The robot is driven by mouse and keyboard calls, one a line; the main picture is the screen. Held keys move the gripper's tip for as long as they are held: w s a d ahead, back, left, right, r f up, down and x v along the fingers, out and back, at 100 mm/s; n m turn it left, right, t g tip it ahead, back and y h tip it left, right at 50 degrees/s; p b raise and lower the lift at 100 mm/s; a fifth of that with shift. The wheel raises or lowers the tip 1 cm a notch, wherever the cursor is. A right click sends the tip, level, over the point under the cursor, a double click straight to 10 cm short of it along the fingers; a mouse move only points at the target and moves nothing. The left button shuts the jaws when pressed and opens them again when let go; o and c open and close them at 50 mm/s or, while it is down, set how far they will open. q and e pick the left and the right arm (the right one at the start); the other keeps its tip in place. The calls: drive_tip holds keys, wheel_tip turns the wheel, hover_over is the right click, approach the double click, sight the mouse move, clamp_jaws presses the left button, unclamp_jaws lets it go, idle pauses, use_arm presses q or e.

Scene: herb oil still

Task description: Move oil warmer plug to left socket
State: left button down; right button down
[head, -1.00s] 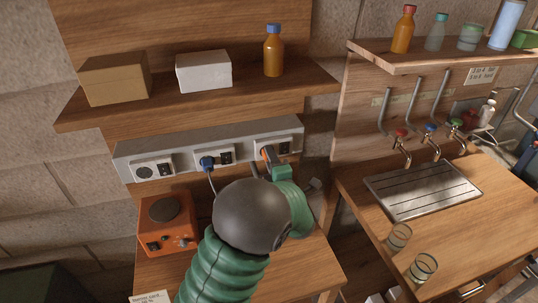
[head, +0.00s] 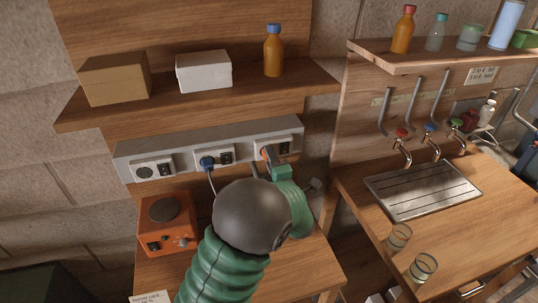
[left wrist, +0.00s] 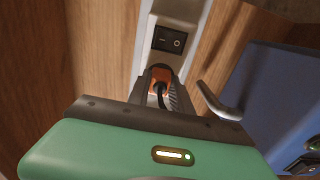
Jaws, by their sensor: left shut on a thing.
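An orange plug (head: 265,153) is at the right socket (head: 273,148) of the grey power strip (head: 230,142). My left gripper (head: 270,160) is shut on this plug; in the left wrist view the orange plug (left wrist: 159,80) with its black cord sits between the fingers, in front of the strip. Whether it is fully seated cannot be told. The left socket (head: 153,169) is empty. A blue plug (head: 207,162) sits in the middle socket. The orange oil warmer (head: 168,225) stands on the bench below the strip. My right gripper is not in view.
A wooden shelf (head: 195,103) above the strip holds a tan box (head: 116,78), a white box (head: 204,71) and an orange bottle (head: 274,51). The blue plug's cable hangs beside my arm. A blue object (left wrist: 270,105) is right in the wrist view.

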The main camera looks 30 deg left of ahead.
use_arm(q)
drive_tip(key=shift+d+f, duration=0.15)
drive_tip(key=shift+b+v, duration=0.65)
drive_tip(key=shift+v, duration=2.3)
drive_tip(key=shift+s, duration=0.1)
